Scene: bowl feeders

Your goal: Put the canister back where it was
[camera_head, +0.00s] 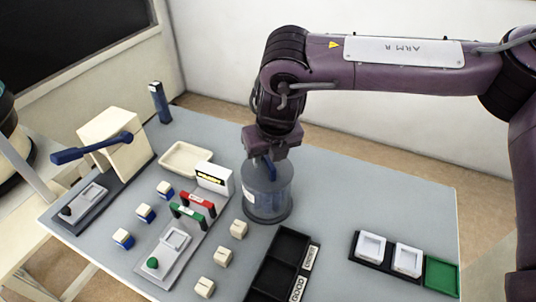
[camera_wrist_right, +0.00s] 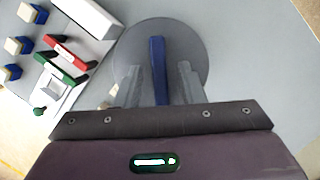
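The canister (camera_head: 270,205) is a see-through grey-blue cylinder standing upright on the table, with a blue bar handle (camera_wrist_right: 157,65) across its top. In the right wrist view its round lid (camera_wrist_right: 190,55) lies under the gripper. My right gripper (camera_wrist_right: 158,80) reaches down over the lid. Its two fingers are apart, one on each side of the blue handle, with gaps between them and the handle. In the head view the gripper (camera_head: 270,160) is partly hidden against the handle. My left gripper is in neither view.
Left of the canister are a white box (camera_head: 215,178), a red handle (camera_head: 198,203), a green handle (camera_head: 186,212) and several small blocks. A black tray (camera_head: 273,262) is in front. A rack of white dishes (camera_head: 371,247) and green square (camera_head: 441,274) stand right. Table behind the canister is clear.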

